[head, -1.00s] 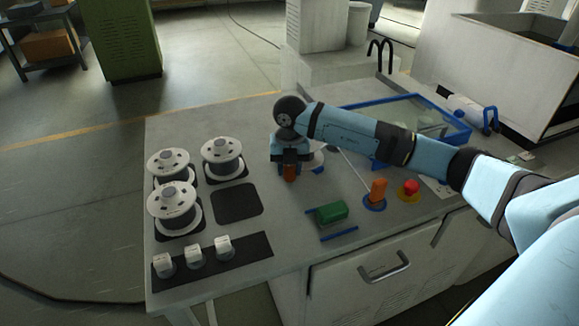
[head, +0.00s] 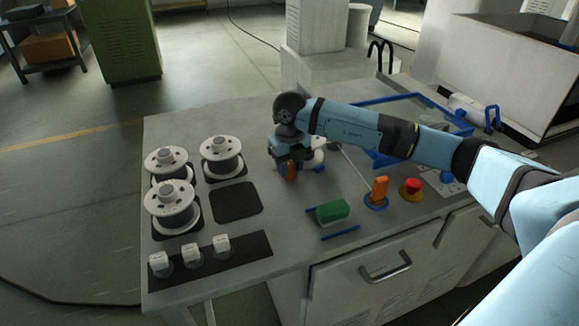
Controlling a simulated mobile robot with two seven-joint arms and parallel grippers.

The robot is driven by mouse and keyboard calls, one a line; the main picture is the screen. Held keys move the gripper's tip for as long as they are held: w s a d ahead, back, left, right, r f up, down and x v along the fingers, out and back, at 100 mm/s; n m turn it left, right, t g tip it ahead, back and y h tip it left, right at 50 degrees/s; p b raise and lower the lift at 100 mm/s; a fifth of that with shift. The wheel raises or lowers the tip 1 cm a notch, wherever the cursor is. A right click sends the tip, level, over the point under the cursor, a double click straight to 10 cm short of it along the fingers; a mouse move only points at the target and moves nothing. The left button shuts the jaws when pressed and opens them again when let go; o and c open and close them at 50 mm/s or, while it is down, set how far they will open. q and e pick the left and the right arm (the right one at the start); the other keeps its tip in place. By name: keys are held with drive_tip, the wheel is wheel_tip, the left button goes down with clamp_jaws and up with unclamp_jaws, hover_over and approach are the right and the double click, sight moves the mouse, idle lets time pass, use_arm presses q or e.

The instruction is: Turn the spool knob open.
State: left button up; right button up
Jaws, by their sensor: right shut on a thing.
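My right gripper (head: 289,168) reaches down over the middle of the bench, fingers pointing at the top. It is shut on an orange knob (head: 291,173), of which only a small part shows between and below the fingers. A white and blue round part (head: 317,158) shows just right of the gripper, partly hidden by it. A second orange knob (head: 379,188) stands upright on a blue ring, further right and apart from the gripper. My left gripper is not in view.
Several white wire spools (head: 172,207) stand at the left of the bench (head: 265,212). White blocks sit on a dark strip (head: 251,246) in front. A green block (head: 332,211), a red button (head: 413,186) and a blue-framed tray (head: 432,100) lie to the right.

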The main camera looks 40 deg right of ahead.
idle(0.5)
drive_tip(key=o, duration=0.9)
drive_tip(key=shift+r, duration=0.1)
